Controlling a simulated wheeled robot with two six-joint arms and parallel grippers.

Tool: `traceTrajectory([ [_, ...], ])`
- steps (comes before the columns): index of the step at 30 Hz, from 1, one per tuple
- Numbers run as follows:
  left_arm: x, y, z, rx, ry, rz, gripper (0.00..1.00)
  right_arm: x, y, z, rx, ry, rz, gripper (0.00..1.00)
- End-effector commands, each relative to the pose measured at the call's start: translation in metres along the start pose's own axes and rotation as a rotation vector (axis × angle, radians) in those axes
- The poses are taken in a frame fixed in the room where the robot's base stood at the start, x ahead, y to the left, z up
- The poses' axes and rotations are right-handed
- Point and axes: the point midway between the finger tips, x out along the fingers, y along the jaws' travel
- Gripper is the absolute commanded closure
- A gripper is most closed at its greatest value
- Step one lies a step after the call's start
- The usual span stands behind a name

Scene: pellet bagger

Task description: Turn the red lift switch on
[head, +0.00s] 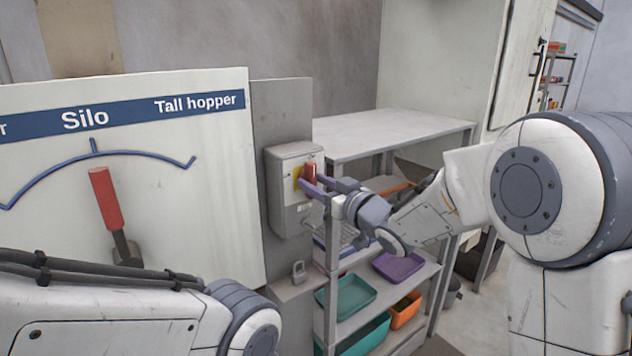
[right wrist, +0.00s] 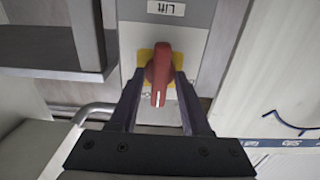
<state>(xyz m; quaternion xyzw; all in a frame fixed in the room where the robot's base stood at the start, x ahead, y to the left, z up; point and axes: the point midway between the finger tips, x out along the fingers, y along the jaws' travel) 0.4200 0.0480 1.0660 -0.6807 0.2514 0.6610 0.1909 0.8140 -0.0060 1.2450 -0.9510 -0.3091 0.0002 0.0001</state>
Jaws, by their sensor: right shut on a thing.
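The red lift switch (head: 310,171) is a rotary handle on a yellow plate, on the front of a grey box (head: 292,205) fixed to a grey post. In the right wrist view the red switch (right wrist: 160,72) sits below a label reading "Lift", which appears upside down. My right gripper (head: 310,186) is at the box, and its two dark fingers (right wrist: 158,92) are shut on the red handle from both sides. My left arm shows at the lower left of the head view, but its gripper is out of view.
A white panel (head: 190,200) marked "Silo" and "Tall hopper" stands left, with a red-handled lever (head: 105,197). A padlock (head: 298,272) hangs below the box. A shelf rack with teal (head: 345,297), purple (head: 398,266) and orange (head: 405,310) bins stands under my right arm.

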Motion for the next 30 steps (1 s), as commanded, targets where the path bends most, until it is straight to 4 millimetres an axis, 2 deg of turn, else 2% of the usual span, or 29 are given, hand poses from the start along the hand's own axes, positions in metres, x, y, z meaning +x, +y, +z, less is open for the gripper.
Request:
traceTrajectory([
  [14, -0.001, 0.000, 0.000, 0.000, 0.000, 0.000, 1.00, 0.000, 0.001, 0.000, 0.018, 0.000, 0.002, 1.00],
  [15, -0.001, 0.000, 0.000, 0.000, 0.000, 0.000, 1.00, 0.000, 0.001, 0.000, 0.018, 0.000, 0.002, 0.49],
  [16, -0.001, 0.000, 0.000, 0.000, 0.000, 0.000, 1.00, 0.000, 0.001, 0.000, 0.017, 0.000, 0.002, 0.45],
  [25, 0.001, 0.000, 0.000, 0.000, 0.000, 0.000, 1.00, -0.003, 0.001, 0.000, 0.015, 0.001, 0.002, 0.45],
  [30, 0.009, -0.001, 0.001, 0.000, 0.000, 0.000, 1.00, -0.026, 0.001, 0.002, 0.014, 0.002, 0.004, 0.45],
])
